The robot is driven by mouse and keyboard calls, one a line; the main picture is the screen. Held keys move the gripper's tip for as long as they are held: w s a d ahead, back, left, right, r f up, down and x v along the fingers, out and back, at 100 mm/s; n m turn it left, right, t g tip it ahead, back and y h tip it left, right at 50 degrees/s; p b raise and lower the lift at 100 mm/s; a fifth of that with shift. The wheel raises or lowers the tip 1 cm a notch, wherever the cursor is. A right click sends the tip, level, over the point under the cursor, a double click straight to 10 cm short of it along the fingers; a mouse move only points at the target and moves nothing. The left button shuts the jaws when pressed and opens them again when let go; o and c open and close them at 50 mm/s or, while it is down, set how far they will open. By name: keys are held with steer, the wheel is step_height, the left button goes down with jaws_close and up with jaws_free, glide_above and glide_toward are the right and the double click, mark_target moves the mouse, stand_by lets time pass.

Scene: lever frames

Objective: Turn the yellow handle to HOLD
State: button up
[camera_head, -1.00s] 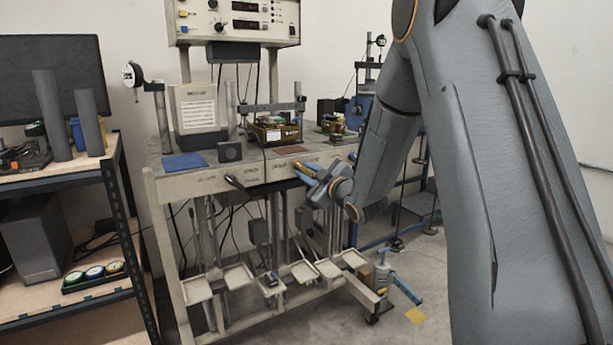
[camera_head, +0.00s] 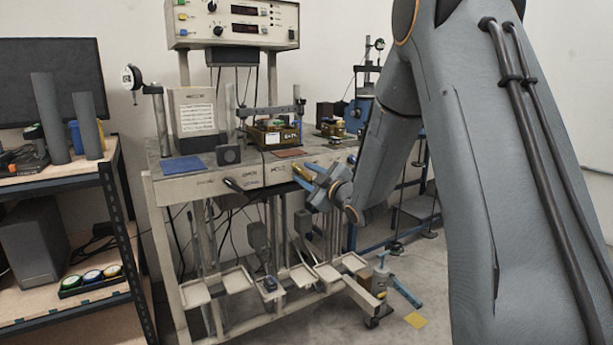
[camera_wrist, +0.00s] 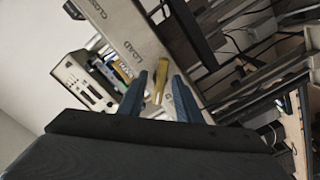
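The yellow handle (camera_wrist: 160,83) sticks out from the front panel of the bench and lies between the two blue fingers of my gripper (camera_wrist: 160,80) in the wrist view. Gaps show on both sides of it, so the fingers look open around it. In the head view my gripper (camera_head: 303,174) is at the bench's front edge, with a bit of yellow between its fingers. The panel (camera_wrist: 128,40) carries the words CLOSE and LOAD in the wrist view. I cannot read a HOLD mark; the handle's base is partly hidden by the fingers.
A black handle (camera_head: 233,185) sticks out of the same front panel to the left. Trays (camera_head: 237,279) hang low under the bench (camera_head: 160,192). A shelf (camera_head: 62,180) stands at left. A brass box (camera_head: 274,137) sits on the bench above my gripper.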

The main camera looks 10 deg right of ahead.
steer(key=v, duration=0.8)
